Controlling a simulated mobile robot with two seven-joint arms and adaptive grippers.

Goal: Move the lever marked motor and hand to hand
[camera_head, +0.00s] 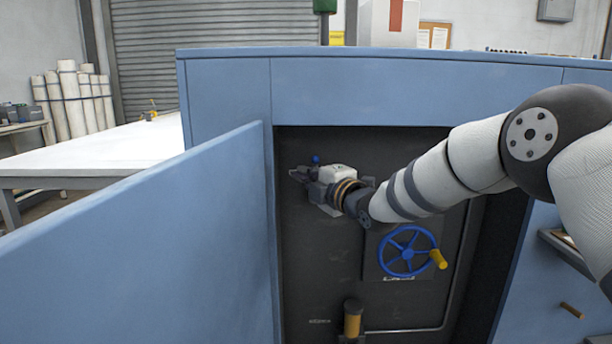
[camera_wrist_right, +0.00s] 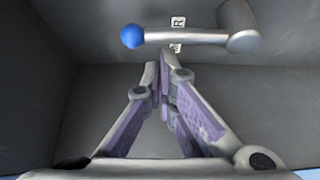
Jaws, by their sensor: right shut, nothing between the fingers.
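A metal lever (camera_wrist_right: 190,36) with a blue ball knob (camera_wrist_right: 132,36) runs sideways across the top of the right wrist view, its round hub (camera_wrist_right: 238,25) at the right. A small white label (camera_wrist_right: 178,22) with a letter R shows behind the lever, which covers part of the lettering. In the head view the blue knob (camera_head: 315,160) shows just above my right gripper (camera_head: 298,174), inside the dark recess. In the wrist view my right gripper (camera_wrist_right: 163,72) is shut and empty, its fingertips a little below the lever in the picture; whether they touch it I cannot tell. My left gripper is not in view.
A blue handwheel (camera_head: 408,250) with a yellow handle (camera_head: 438,259) is below my right wrist. A yellow-handled part (camera_head: 353,322) stands lower in the recess. An open blue door panel (camera_head: 150,250) bounds the left; the blue cabinet frame (camera_head: 350,90) is above.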

